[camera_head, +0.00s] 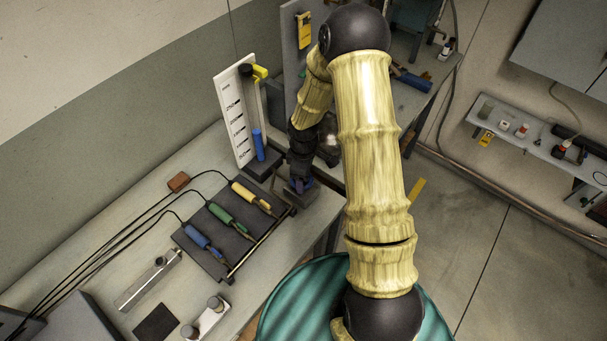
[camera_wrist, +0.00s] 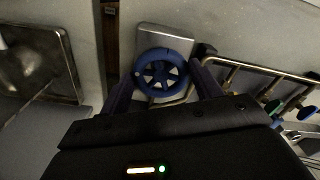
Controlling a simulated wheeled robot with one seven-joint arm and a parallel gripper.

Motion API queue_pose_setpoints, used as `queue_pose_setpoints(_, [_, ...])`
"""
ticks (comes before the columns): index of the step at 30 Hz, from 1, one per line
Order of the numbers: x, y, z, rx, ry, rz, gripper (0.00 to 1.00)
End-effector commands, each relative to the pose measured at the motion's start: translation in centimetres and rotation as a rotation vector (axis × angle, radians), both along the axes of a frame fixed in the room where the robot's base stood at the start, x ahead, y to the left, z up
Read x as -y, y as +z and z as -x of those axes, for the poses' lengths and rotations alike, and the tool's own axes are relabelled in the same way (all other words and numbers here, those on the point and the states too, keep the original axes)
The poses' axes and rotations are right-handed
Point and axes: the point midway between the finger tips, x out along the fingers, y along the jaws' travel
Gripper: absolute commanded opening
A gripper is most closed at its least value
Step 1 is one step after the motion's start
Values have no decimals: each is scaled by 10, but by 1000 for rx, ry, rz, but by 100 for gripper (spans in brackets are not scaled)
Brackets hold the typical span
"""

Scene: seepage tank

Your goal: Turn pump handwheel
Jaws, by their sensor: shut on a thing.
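The pump handwheel (camera_wrist: 162,72) is a blue spoked wheel on a pale square plate (camera_wrist: 150,35) in the wrist view. My gripper (camera_wrist: 164,82) has one dark finger at the left of the wheel and one at its right, shut on the rim. In the head view my gripper (camera_head: 301,180) reaches down to the bench edge, where only a small bit of blue of the wheel shows and the grip is mostly hidden.
A panel with yellow, green and blue-handled valves (camera_head: 222,226) lies left of my gripper. A white scale board (camera_head: 233,120) with a blue cylinder (camera_head: 258,145) stands behind. A teal drum (camera_head: 290,300) is below my arm. Open floor (camera_head: 510,270) lies at right.

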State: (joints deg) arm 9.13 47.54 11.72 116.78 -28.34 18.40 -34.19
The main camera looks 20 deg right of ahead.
Motion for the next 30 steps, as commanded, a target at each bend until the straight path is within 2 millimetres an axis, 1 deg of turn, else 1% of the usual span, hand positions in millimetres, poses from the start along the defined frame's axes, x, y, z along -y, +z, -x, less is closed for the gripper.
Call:
queue_pose_setpoints(14, [0, 1, -2, 6, 18, 0, 41])
queue_pose_setpoints(15, [0, 1, -2, 6, 18, 0, 72])
queue_pose_setpoints(17, [0, 1, -2, 6, 18, 0, 83])
queue_pose_setpoints(18, [0, 1, -2, 4, 18, 0, 86])
queue_pose_setpoints(26, [0, 1, -1, 2, 18, 0, 86])
queue_pose_setpoints(30, [0, 7, -1, 4, 17, 0, 86])
